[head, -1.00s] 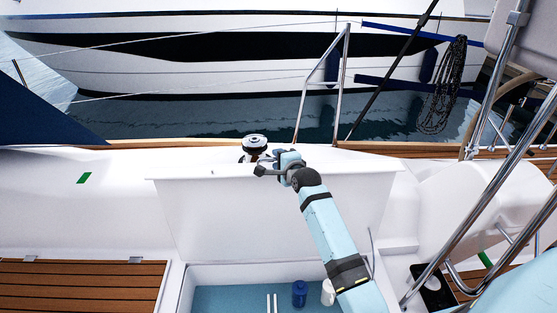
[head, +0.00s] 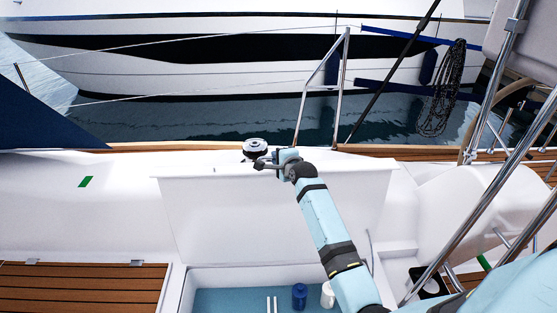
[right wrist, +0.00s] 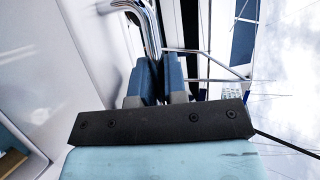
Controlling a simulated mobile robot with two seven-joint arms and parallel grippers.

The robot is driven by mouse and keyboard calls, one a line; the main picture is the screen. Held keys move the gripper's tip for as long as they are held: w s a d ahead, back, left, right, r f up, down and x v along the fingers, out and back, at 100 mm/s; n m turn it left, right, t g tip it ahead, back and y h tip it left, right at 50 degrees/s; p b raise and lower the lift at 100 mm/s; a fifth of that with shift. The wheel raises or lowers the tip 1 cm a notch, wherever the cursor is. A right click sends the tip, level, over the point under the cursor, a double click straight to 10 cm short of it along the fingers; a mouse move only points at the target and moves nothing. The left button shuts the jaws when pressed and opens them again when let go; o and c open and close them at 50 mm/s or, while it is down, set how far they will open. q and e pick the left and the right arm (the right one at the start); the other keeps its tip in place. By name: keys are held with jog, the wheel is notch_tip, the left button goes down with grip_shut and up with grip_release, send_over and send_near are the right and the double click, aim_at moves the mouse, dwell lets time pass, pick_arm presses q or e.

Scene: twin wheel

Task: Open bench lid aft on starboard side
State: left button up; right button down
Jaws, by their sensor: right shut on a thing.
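The white bench lid (head: 275,215) stands raised, close to upright, in the middle of the head view. Below it, the locker (head: 235,300) is open. My right gripper (head: 268,161) is at the lid's top edge, left of my forearm. In the right wrist view its blue fingers (right wrist: 160,80) are close together at a bent metal bar, the handle (right wrist: 148,30), and are shut on it. How the handle joins the lid is hidden. My left gripper is not in view.
A winch (head: 255,147) stands behind the lid's top edge. A blue container (head: 299,296) and a white one (head: 328,294) are in the locker. Steel rails (head: 490,180) stand at the right. A slatted wooden seat (head: 80,288) lies at lower left.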

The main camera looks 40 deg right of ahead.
jog(key=c, duration=1.2)
grip_release()
jog(key=v, duration=1.3)
jog(key=shift+s, duration=0.35)
jog(key=shift+a, duration=0.15)
jog(key=s+a+f+n+g+y+p, duration=0.2)
jog(key=s+a+f+n+p, duration=0.3)
jog(key=s+a+n, duration=0.7)
jog(key=s+a+f+n+g+y+p, duration=0.1)
jog(key=s+a+f+n+y+p, duration=0.2)
jog(key=s+a+f+n+p, duration=0.2)
jog(key=s+a+f+n, duration=0.3)
jog(key=s+a+n, duration=0.4)
jog(key=s, duration=0.3)
jog(key=shift+s+g+p, duration=0.25)
jog(key=shift+g+p, duration=0.15)
